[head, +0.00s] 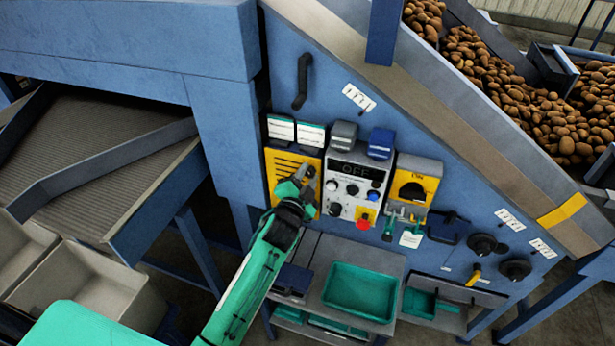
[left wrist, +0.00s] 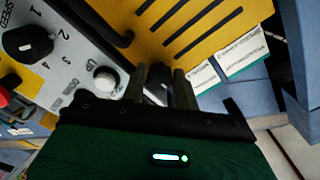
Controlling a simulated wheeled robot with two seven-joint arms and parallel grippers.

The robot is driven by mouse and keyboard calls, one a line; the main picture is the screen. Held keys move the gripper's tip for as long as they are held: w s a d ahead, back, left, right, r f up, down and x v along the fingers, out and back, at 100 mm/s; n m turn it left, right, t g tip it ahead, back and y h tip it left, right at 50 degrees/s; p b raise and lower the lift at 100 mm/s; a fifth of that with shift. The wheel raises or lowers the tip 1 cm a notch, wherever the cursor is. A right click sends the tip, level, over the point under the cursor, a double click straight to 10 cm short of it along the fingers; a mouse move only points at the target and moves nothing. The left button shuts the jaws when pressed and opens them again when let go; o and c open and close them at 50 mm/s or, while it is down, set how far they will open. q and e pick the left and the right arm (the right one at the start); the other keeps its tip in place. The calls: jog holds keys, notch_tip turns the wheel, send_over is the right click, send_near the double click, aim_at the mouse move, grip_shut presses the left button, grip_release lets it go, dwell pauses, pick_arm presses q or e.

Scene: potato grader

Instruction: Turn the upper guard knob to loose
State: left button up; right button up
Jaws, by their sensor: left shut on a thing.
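The yellow slotted guard (head: 283,165) is on the blue machine side, left of the white control panel (head: 348,171). It also shows in the left wrist view (left wrist: 200,20), filling the top. My left gripper (head: 306,174) is at the guard's right edge. In the left wrist view its two fingers (left wrist: 160,88) are shut on a dark knob (left wrist: 157,86) at the guard's edge, which I take for the upper guard knob. The fingers cover much of the knob, and its turn position cannot be read.
A yellow switch box (head: 414,186) is further right. A green tray (head: 358,292) stands on the shelf below.

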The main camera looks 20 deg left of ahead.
dwell(0.3)
pick_arm(q)
jog(key=o, duration=0.9)
jog(key=shift+o, duration=0.4)
jog(key=shift+s, duration=0.1)
jog(key=shift+s+f, duration=0.15)
jog(key=shift+s, duration=0.05)
jog(key=s+b, duration=0.3)
jog(key=s, duration=1)
jog(key=shift+s+a+b, duration=0.15)
jog(key=shift+a+b, duration=0.15)
jog(key=shift+b, duration=0.05)
